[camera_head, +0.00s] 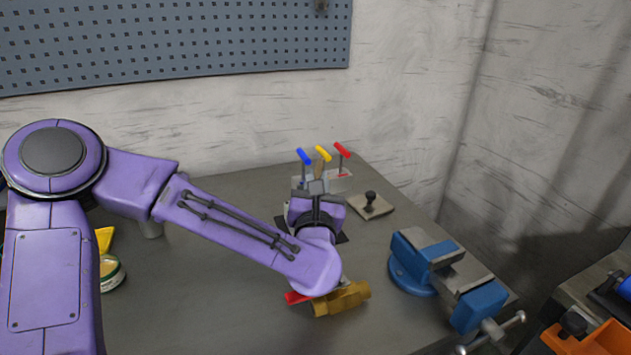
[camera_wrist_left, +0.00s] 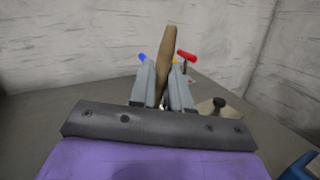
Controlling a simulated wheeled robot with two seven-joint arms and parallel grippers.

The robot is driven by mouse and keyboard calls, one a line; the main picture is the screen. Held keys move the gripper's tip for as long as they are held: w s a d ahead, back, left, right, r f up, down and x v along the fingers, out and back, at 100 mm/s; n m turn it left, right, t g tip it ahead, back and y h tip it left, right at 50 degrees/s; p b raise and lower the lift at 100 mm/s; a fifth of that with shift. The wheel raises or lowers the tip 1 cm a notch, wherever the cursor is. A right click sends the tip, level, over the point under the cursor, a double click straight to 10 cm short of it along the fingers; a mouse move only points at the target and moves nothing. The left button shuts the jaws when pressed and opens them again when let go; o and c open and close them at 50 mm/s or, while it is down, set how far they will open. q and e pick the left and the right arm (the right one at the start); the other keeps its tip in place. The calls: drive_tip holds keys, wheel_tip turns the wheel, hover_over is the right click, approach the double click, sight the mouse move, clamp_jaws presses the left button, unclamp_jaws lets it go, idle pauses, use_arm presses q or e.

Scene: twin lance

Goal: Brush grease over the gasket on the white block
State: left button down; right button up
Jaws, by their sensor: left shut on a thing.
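My left gripper (camera_head: 318,188) is shut on a brown wooden handle, probably the brush. In the left wrist view the handle (camera_wrist_left: 168,50) stands up, slightly tilted, between the two grey fingers (camera_wrist_left: 162,88). Its bristle end is hidden. A round tin with a green and white label and pale yellow contents (camera_head: 111,273), perhaps the grease, stands at the left, partly behind my arm. A dark flat piece (camera_head: 342,238) shows below the left gripper. I cannot make out the white block or the gasket. My right gripper is not in view.
A pale stand (camera_head: 341,183) holds blue, yellow and red T-handled tools behind the gripper. A dark-knobbed tool on a beige pad (camera_head: 370,204) lies right of it. A brass valve (camera_head: 342,299) lies in front, with a blue vise (camera_head: 440,275) at the right. The table's left-middle is clear.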

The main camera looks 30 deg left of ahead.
use_arm(q)
drive_tip(key=shift+s+a+f+b, duration=0.1)
drive_tip(key=shift+s+a+b, duration=0.2)
drive_tip(key=shift+s+a, duration=0.8)
drive_tip(key=shift+s+d, duration=0.1)
wheel_tip(320, 180, up, 7)
drive_tip(key=w+p, duration=0.1)
drive_tip(key=p, duration=0.4)
drive_tip(key=shift+d, duration=0.4)
drive_tip(key=shift+f, duration=0.1)
